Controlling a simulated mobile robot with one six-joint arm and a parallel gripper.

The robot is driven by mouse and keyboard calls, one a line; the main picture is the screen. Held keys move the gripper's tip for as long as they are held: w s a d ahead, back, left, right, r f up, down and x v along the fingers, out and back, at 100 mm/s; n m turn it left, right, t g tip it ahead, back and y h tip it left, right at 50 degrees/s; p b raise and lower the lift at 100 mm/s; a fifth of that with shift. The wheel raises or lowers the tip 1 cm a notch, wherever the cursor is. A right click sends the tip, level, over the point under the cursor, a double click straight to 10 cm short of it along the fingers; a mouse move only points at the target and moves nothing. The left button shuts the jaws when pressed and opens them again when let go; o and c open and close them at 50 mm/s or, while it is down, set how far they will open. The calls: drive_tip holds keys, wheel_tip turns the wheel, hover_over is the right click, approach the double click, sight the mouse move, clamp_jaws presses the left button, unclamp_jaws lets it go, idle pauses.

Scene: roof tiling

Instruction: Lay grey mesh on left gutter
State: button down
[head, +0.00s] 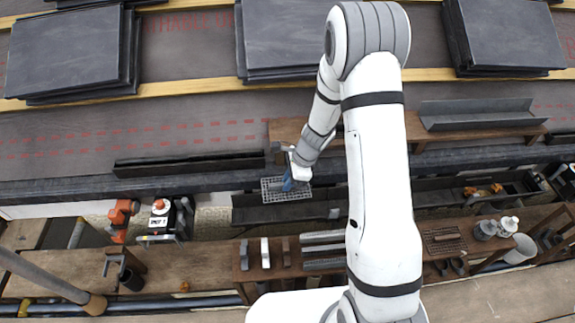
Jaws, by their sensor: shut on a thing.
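The grey mesh (272,196) is a small rectangular grid piece near the picture's middle. My gripper (288,184), with blue fingers, is shut on it from above. The mesh lies over the roof's dark lower edge, just above the left stretch of the dark gutter (285,215) in the picture. I cannot tell whether it touches the gutter. My white arm hides the gutter's middle. The gutter's right stretch (450,192) shows beyond the arm, with orange bits (484,189) in it.
A dark trough piece (188,164) and a wooden board with a grey channel (478,113) lie on the roof. Slate stacks (70,52) stand higher up. An orange-and-white device (160,218) stands left of the gutter. A bench (265,275) below carries strips and a brown grid (443,240).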

drive_tip(key=shift+w+f, duration=0.2)
drive_tip(key=shift+f, duration=0.2)
wheel_tip(320, 180, down, 10)
drive_tip(key=b, duration=0.9)
drive_tip(key=shift+f, duration=0.1)
idle(1.4)
drive_tip(key=c, duration=0.9)
unclamp_jaws()
drive_tip(key=shift+c, duration=0.2)
wheel_tip(320, 180, up, 9)
drive_tip(key=p, duration=0.7)
drive_tip(key=shift+p, duration=0.35)
